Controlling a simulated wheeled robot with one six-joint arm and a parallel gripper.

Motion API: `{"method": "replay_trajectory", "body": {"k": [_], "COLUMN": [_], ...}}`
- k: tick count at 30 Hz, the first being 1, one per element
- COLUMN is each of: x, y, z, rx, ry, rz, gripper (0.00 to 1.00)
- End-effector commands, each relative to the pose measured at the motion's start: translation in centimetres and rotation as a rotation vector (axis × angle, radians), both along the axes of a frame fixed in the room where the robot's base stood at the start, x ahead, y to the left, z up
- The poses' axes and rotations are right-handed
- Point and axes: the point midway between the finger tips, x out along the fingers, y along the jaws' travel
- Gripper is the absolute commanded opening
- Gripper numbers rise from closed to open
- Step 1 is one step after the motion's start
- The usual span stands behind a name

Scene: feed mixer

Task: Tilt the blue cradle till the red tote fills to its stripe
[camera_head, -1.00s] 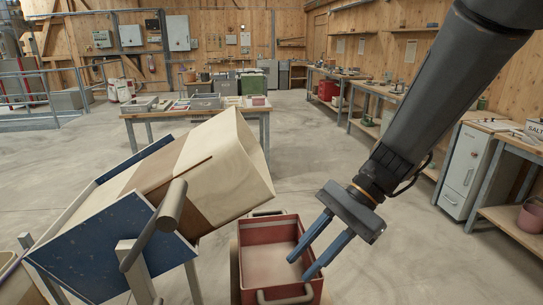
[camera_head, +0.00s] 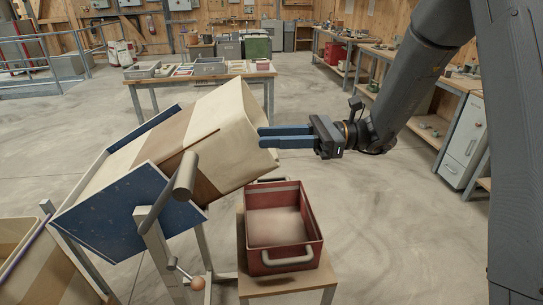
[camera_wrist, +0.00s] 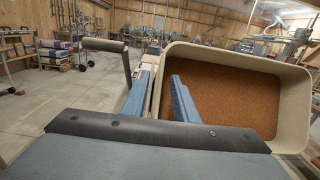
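The blue cradle (camera_head: 130,215) stands at left, holding a beige bin (camera_head: 225,125) with a brown band, tilted with its mouth toward the right. In the wrist view the bin (camera_wrist: 160,85) holds orange-brown feed (camera_wrist: 225,95). The red tote (camera_head: 312,225) stands below the bin's mouth; its pale floor shows, with no clear heap, and a lighter line runs along its inner back wall. My gripper (camera_head: 262,136) is level at the bin's mouth, with its two blue fingers apart. In the wrist view one finger is outside the bin's near wall and the other overlaps its mouth; contact is unclear.
The tote rests on a wooden stand (camera_head: 262,285). A grey lever handle (camera_head: 185,176) and a crank with a wooden knob (camera_head: 197,283) are on the cradle's near side. A table with trays (camera_head: 190,78) stands behind. The floor at right is clear up to the workbenches.

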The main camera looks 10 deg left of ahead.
Motion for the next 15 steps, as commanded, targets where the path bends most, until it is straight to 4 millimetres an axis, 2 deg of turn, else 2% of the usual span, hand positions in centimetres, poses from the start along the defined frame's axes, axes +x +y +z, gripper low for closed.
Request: {"method": "replay_trajectory", "body": {"k": [3, 5, 10, 15], "x": [0.4, 0.4, 0.1, -0.6], "y": [-0.4, -0.4, 0.5, 2.9], "z": [-2.6, -3.2, -3.4, -3.3], "rx": [-0.019, -0.026, -0.031, -0.031], "ry": [0.004, 0.004, 0.004, 0.004], "rz": [0.005, 0.007, 0.011, 0.012], "gripper": [0.27, 0.27, 0.27, 0.27]}}
